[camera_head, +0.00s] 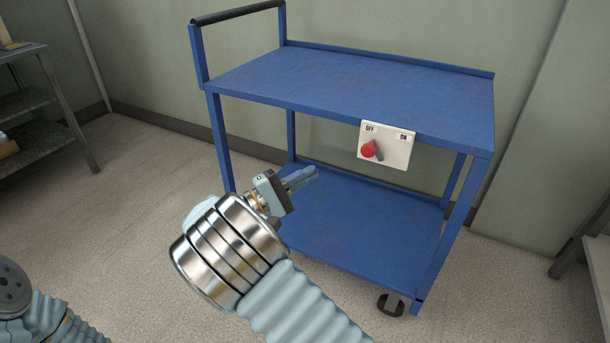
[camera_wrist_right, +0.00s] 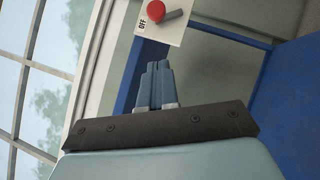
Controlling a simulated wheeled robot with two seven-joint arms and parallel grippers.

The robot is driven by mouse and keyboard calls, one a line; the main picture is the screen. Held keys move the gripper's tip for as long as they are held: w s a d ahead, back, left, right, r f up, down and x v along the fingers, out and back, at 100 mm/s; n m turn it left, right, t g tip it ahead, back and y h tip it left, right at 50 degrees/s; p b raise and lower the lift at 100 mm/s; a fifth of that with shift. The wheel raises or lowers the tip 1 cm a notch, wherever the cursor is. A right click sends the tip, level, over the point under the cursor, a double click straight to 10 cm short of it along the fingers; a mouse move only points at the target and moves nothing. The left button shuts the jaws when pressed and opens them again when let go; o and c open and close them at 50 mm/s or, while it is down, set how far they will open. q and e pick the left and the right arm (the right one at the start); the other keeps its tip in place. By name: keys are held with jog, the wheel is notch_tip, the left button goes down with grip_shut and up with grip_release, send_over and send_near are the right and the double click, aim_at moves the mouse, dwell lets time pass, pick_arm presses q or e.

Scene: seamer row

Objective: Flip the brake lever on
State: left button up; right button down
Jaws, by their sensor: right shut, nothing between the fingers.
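The brake lever (camera_head: 371,151) has a round red hub and a short grey handle. It is mounted on a white plate (camera_head: 398,149) marked OFF at left and ON at right, on the front edge of the blue cart's top shelf. The handle points down and slightly right. My right gripper (camera_head: 313,172) is shut and empty, left of the plate and a little lower, apart from it. In the right wrist view the shut fingers (camera_wrist_right: 157,68) are below the red hub (camera_wrist_right: 155,12) and grey handle. My left arm shows at the lower left; its gripper is out of frame.
The blue cart (camera_head: 340,85) has two empty shelves, a push handle (camera_head: 238,13) at upper left and a caster (camera_head: 390,304) at the front right. A metal shelf rack (camera_head: 30,100) stands at far left. Floor is clear in front of the cart.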

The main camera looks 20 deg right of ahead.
aim_at(373, 153)
pick_arm(q)
jog(key=shift+d+r+p, duration=0.2)
jog(key=shift+r+p, duration=0.3)
jog(key=shift+r, duration=0.1)
pick_arm(e)
jog(key=s+d+r, duration=0.1)
jog(key=d+r, duration=0.2)
jog(key=d, duration=0.6)
jog(key=shift+s+r, duration=0.2)
jog(key=shift+s, duration=0.15)
